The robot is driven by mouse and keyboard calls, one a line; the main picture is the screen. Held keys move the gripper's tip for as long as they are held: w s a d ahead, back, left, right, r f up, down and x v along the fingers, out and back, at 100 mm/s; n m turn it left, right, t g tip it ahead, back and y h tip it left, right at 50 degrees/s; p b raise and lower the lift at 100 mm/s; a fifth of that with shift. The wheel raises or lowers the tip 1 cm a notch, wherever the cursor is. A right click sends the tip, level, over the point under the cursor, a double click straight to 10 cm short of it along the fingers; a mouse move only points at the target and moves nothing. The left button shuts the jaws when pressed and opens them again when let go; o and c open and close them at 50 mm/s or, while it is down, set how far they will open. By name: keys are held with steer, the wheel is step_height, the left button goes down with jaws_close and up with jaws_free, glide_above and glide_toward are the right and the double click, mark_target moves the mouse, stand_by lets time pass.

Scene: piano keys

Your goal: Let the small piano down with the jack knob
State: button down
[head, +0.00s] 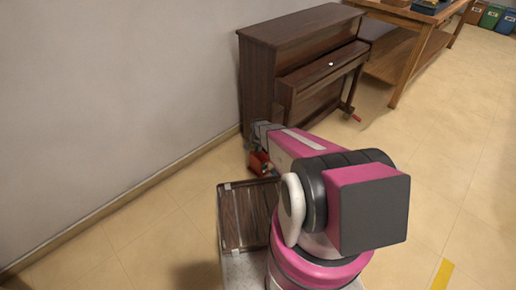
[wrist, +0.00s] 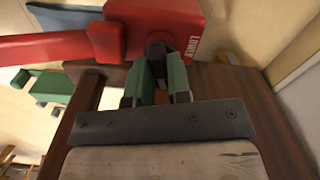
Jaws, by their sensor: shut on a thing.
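The small dark brown piano (head: 290,50) stands upright against the wall in the head view. A red jack (head: 261,163) sits low at its near left end. In the wrist view the red jack (wrist: 188,12) carries a "LOWER" label, and a long red bar (wrist: 45,46) reaches left from it. My gripper (wrist: 160,75) has its green fingers shut around the dark jack knob (wrist: 158,48) below the label. The knob is partly hidden between the fingers. The head view hides my fingertips behind my arm.
A wooden workbench (head: 410,48) stands right of the piano. Another small red part (head: 356,117) shows by the piano's right foot. A brown slatted panel (head: 245,215) is beside my arm. The wall (head: 110,100) is close on the left. Tiled floor (head: 440,150) is clear at right.

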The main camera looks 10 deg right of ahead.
steer(key=shift+m, duration=1.6)
steer(key=c, duration=1.1)
jaws_free()
steer(key=shift+o, duration=0.2)
steer(key=shift+r, duration=0.1)
step_height(320, 180, up, 11)
steer(key=shift+f, duration=0.2)
